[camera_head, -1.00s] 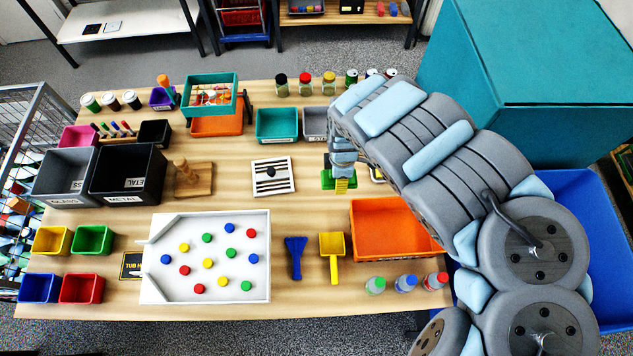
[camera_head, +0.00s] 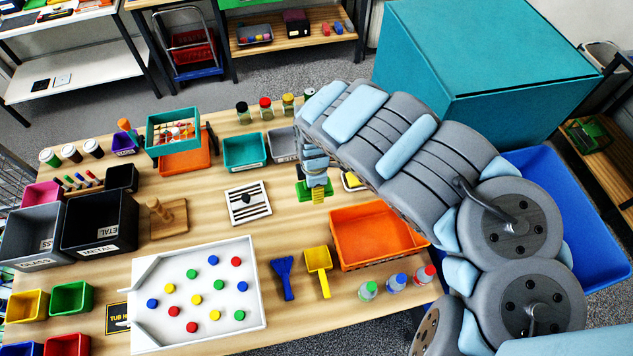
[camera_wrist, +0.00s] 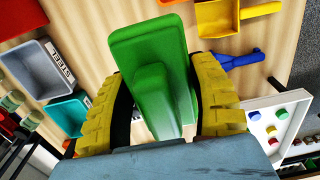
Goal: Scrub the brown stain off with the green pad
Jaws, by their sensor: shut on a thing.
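My gripper (camera_head: 318,192) hangs over the table, right of the white striped plate. In the wrist view, its yellow fingers (camera_wrist: 160,105) are on both sides of the green pad's raised handle, shut on it. The green pad (camera_head: 303,196) shows below the fingers in the head view, and its flat green face (camera_wrist: 140,48) fills the middle of the wrist view. I cannot tell if the pad touches the tabletop. I cannot make out a brown stain in either view; the pad and my arm hide part of the table.
The striped plate (camera_head: 236,210) lies left of the pad. An orange tray (camera_head: 345,265) stands in front, with a yellow scoop (camera_head: 318,260) and blue brush (camera_head: 284,279) beside it. Teal (camera_head: 245,165) and grey (camera_head: 281,150) bins stand behind. A partly hidden yellow item (camera_head: 352,181) lies right.

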